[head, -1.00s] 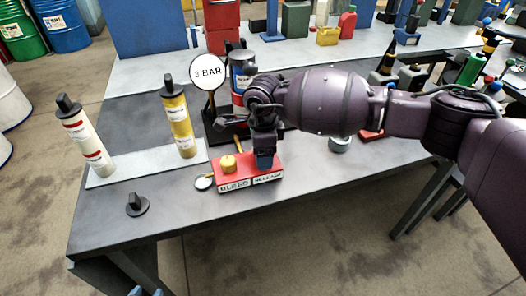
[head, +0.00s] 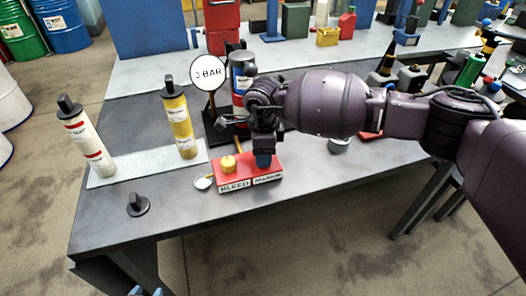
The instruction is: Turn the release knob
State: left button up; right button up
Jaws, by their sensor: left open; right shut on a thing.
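A red block (head: 231,181) stands near the table's front edge, with a yellow knob (head: 229,164) on its left half and two front labels. The left label reads BLEED; the right one is too blurred to read surely. My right gripper (head: 263,160) points down on the block's right half, its blue fingertips shut on the release knob, which they hide. My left gripper (head: 146,291) shows only as two blue fingertips at the bottom edge, apart and empty, below the table front.
A yellow cartridge (head: 179,120) and a white cartridge (head: 86,137) stand on a pale strip at left. A loose black knob (head: 138,205) lies near the front edge. A small round disc (head: 203,183) lies beside the block.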

jog(key=m, duration=0.1)
jog(key=m+p, duration=0.2)
jog(key=shift+r+m, duration=0.25)
jog(key=shift+m, duration=0.15)
jog(key=m+p, duration=0.1)
jog(key=m, duration=0.1)
jog(key=shift+m, duration=0.4)
jog(key=shift+m+p, duration=0.55)
jog(key=shift+m, duration=0.35)
jog(key=m+p, duration=0.1)
jog(key=m, duration=0.1)
jog(key=shift+m, duration=0.4)
jog(key=m+p, duration=0.1)
jog(key=m, duration=0.1)
jog(key=shift+m+p, duration=0.3)
jog(key=m+p, duration=0.1)
jog(key=m, duration=0.2)
jog(key=shift+f, duration=0.15)
pick_arm(q)
notch_tip(320, 180, up, 9)
jog(key=shift+w+t, duration=0.3)
jog(key=shift+w, duration=0.05)
pick_arm(e)
jog(key=shift+m, duration=0.3)
pick_arm(q)
jog(key=shift+s+a+f+p, duration=0.1)
jog(key=shift+s+a+p, duration=0.1)
jog(key=shift+p, duration=0.1)
